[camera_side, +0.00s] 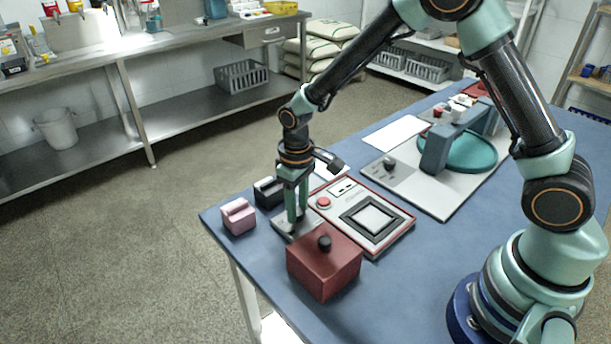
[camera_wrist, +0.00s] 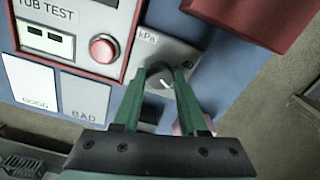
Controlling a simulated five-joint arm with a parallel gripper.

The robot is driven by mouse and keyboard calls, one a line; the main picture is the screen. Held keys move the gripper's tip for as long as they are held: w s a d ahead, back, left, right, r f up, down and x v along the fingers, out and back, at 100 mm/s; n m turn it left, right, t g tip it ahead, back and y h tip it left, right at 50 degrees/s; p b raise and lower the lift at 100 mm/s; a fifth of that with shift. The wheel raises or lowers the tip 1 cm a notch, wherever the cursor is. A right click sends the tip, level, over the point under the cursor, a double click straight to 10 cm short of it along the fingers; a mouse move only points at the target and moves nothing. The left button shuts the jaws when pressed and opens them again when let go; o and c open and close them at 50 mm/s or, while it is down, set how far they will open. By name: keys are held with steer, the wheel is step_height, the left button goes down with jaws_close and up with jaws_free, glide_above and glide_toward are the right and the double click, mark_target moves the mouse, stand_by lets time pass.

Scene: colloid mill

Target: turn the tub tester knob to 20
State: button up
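The tub tester is a red-edged panel (camera_side: 341,195) with a red button and a square framed pad; part of it, marked TUB TEST, also shows in the wrist view (camera_wrist: 75,38). Next to it is a grey plate marked kPa (camera_wrist: 178,48) with a dark round knob (camera_wrist: 160,77) that bears a pale pointer line. A number, perhaps 40, shows at the plate's right. My gripper (camera_wrist: 160,73) points down, with one green fingertip on each side of the knob. I see no clear gap, but cannot tell whether they grip it. The low dial marks are hidden.
A red box with a black top knob (camera_side: 325,265) stands close in front of the knob plate. A pink block (camera_side: 238,217) and a black holder (camera_side: 268,192) are nearby. A grey board (camera_side: 437,190) with a teal disc lies farther right.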

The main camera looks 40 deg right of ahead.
mark_target(299, 210)
steer(key=o, duration=0.4)
steer(key=shift+r, duration=6.1)
steer(key=s+d+r+m+t, duration=0.1)
steer(key=s+d+r+t, duration=0.1)
steer(key=s+d+r, duration=0.1)
steer(key=s+d+r+m+t, duration=0.1)
steer(key=s+d+r, duration=0.2)
steer(key=s, duration=0.2)
steer(key=s+d+r+m+t, duration=0.1)
steer(key=s+d+r+t, duration=0.1)
steer(key=s+d+r, duration=0.1)
steer(key=shift+s+d+r+t, duration=0.15)
steer(key=shift+s+r, duration=0.1)
steer(key=shift+s, duration=0.3)
steer(key=shift+s+d+r+t, duration=0.1)
steer(key=shift+s+r+t, duration=0.1)
steer(key=shift+s, duration=0.35)
